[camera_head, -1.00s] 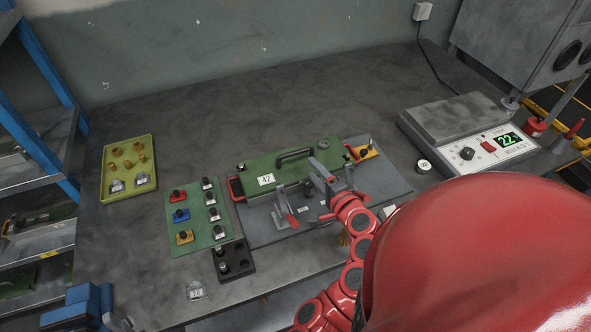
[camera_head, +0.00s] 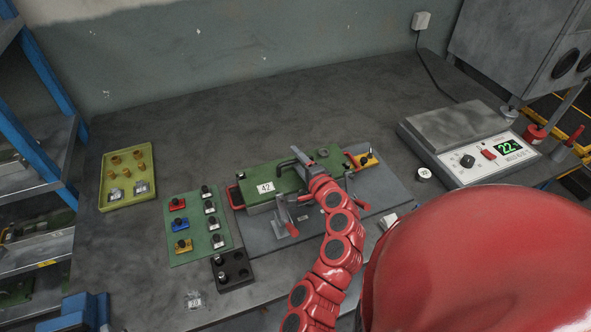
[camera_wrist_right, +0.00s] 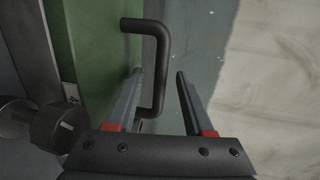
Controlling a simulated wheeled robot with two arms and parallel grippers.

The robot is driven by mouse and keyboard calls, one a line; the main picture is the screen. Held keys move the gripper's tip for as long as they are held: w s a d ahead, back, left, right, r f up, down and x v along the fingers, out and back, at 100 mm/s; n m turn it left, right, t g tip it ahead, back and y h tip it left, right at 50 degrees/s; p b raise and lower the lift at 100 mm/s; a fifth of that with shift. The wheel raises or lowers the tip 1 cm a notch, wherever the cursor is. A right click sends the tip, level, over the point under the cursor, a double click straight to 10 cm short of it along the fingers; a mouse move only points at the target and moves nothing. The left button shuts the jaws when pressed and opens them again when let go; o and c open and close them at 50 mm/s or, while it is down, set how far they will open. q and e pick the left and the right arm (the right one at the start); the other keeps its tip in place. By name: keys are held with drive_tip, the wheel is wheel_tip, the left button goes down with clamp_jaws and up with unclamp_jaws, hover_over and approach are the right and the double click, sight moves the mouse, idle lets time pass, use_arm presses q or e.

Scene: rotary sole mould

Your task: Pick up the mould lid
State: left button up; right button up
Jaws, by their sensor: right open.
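The green mould lid (camera_head: 258,199), marked 42, lies on its grey base plate (camera_head: 385,190) in the middle of the bench. Its black bar handle (camera_head: 285,163) stands up from the top, partly hidden by my right gripper (camera_head: 300,154) in the head view. In the right wrist view the handle (camera_wrist_right: 152,62) rises beside the green lid (camera_wrist_right: 95,40). My right gripper (camera_wrist_right: 160,85) is open there, with the handle's upright end near the left finger and between the two fingers. I cannot tell whether they touch. My left gripper is not in view.
Red-handled clamps (camera_head: 286,216) stand at the lid's front edge. A green mat (camera_head: 190,238) with knobbed pieces, a black block (camera_head: 233,270) and a yellow tray (camera_head: 112,192) lie left. A scale (camera_head: 470,140) stands right. The bench behind the lid is clear.

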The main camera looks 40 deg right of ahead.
clamp_jaws()
idle(1.3)
